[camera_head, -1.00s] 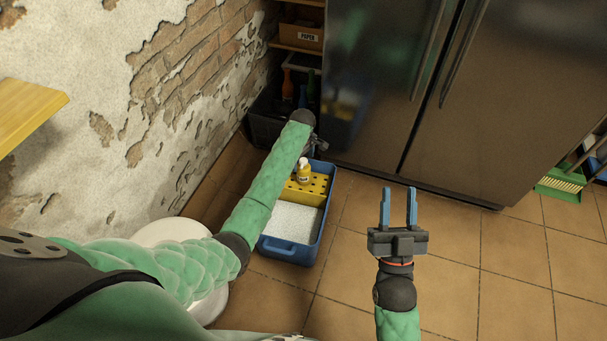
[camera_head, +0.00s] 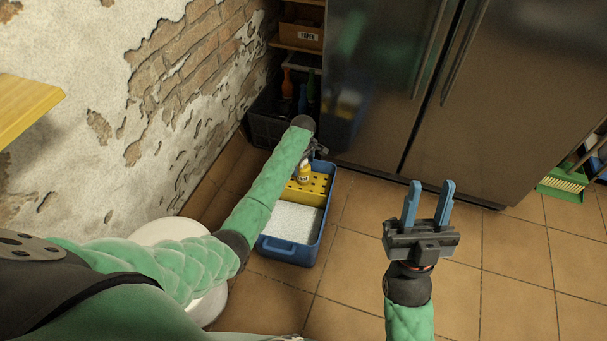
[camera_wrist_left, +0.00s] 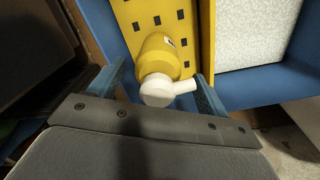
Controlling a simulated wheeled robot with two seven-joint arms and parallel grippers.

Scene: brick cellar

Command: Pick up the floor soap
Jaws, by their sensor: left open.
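The floor soap is a yellow bottle (camera_head: 304,173) with a white pump top, standing on the yellow perforated tray (camera_head: 319,184) of a blue bucket (camera_head: 322,236). My left gripper (camera_head: 318,151) is above it, partly hidden by its own wrist. In the left wrist view the bottle (camera_wrist_left: 159,59) is between the two blue fingers of my left gripper (camera_wrist_left: 160,80), which are apart. Its white pump points to the right finger. My right gripper (camera_head: 428,205) is open and empty above the tiled floor, right of the bucket.
A dark crate (camera_head: 268,112) with bottles stands behind the bucket, by the brick wall. A dark fridge (camera_head: 400,90) is behind and to the right.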

